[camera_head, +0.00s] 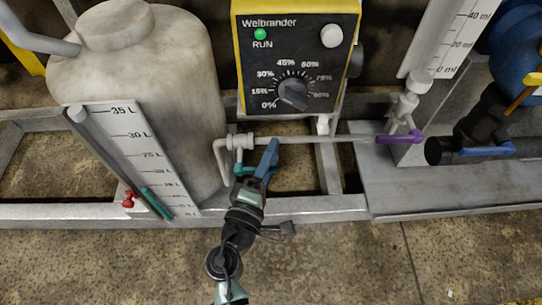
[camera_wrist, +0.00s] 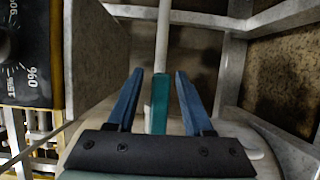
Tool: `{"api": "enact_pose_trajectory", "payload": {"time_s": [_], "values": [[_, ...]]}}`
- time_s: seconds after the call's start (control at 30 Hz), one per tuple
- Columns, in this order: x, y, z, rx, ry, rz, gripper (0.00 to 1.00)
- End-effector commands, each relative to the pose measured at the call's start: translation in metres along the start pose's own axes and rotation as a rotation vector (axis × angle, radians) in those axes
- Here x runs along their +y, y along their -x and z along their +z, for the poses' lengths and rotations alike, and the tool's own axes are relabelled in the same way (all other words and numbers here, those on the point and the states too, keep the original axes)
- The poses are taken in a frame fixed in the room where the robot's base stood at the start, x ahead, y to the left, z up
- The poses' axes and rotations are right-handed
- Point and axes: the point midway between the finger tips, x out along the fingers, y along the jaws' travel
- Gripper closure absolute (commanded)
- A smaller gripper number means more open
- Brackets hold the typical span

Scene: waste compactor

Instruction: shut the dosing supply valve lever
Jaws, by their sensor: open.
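A teal lever (camera_head: 243,169) sits by a pale valve body at the left end of the pale pipe, under the control box. In the wrist view the teal lever (camera_wrist: 160,104) lies between the two blue fingers of my gripper (camera_wrist: 157,74), in line with the pipe in the picture. Gaps show on both sides, so the fingers are not closed on it. My gripper (camera_head: 262,160) reaches this spot from below in the head view, and partly hides the lever. No label for the lever is readable.
The yellow-edged Welbrander box (camera_head: 296,55) with its dial hangs just above. A white tank (camera_head: 135,65) with a level scale stands left. A purple lever (camera_head: 400,137) and a blue lever (camera_head: 488,151) are at right. A grey frame beam (camera_head: 290,207) runs below.

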Motion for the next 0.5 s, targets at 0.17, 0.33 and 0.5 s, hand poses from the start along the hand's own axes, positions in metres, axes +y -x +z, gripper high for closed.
{"api": "enact_pose_trajectory", "payload": {"time_s": [0.17,0.33,0.5], "values": [[0.0002,-0.0001,0.0002,-0.001,0.000,0.000,0.49],[0.0003,0.0001,0.0002,-0.001,0.000,0.000,0.78],[0.0003,0.0002,0.0002,-0.001,0.000,0.000,1.00]]}}
